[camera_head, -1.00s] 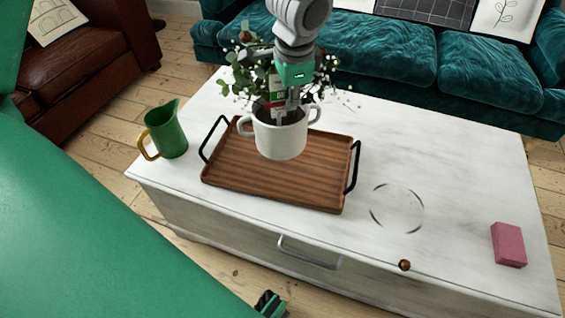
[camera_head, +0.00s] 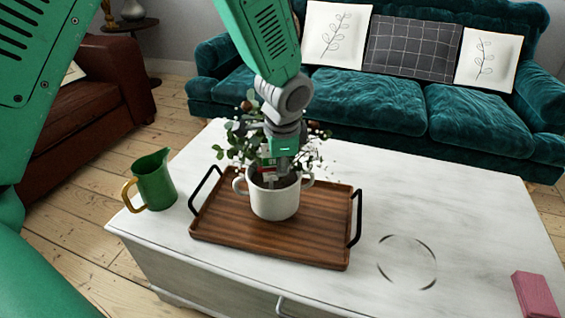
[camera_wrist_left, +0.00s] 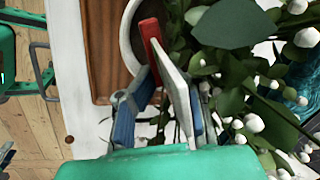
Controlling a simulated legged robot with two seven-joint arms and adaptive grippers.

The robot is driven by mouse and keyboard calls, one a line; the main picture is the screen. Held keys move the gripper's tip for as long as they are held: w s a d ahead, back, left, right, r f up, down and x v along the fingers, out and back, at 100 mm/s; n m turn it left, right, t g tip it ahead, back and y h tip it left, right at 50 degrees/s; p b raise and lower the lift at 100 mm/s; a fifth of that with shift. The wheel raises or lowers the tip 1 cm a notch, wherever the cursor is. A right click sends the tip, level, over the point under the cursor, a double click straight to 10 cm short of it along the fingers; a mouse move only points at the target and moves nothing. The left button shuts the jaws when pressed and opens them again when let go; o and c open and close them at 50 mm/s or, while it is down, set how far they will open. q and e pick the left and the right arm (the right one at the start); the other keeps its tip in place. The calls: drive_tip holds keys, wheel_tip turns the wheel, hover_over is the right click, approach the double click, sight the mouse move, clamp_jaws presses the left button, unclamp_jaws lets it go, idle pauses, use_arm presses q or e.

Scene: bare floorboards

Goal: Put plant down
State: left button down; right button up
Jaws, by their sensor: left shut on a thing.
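The plant is a leafy bunch with small white blossoms in a white two-handled pot (camera_head: 274,203). The pot is upright over the middle of the wooden tray (camera_head: 225,235); I cannot tell whether its base touches the tray. My left gripper (camera_head: 278,172) comes down from above and is shut at the pot's top, among the leaves. In the left wrist view its fingers (camera_wrist_left: 155,90) are beside the pot's rim, and leaves hide part of the grip.
The tray has black handles and lies on a white table (camera_head: 440,215). A green jug (camera_head: 155,182) stands left of the tray. A pink block (camera_head: 535,294) lies at the right front. The table right of the tray is mostly clear. A teal sofa (camera_head: 390,100) stands behind.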

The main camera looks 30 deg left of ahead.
sight(282, 178)
use_arm(q)
drive_tip(key=f, duration=0.1)
drive_tip(key=f+b, duration=0.1)
drive_tip(key=f, duration=0.1)
drive_tip(key=shift+w+d, duration=0.1)
drive_tip(key=shift+d, duration=0.1)
drive_tip(key=shift+d+f, duration=0.15)
drive_tip(key=shift+d, duration=0.25)
drive_tip(key=shift+a, duration=0.2)
drive_tip(key=c, duration=1.7)
unclamp_jaws()
drive_tip(key=shift+a, duration=0.1)
drive_tip(key=shift+a+f, duration=0.1)
use_arm(e)
drive_tip(key=shift+d+f, duration=0.15)
drive_tip(key=shift+f, duration=0.75)
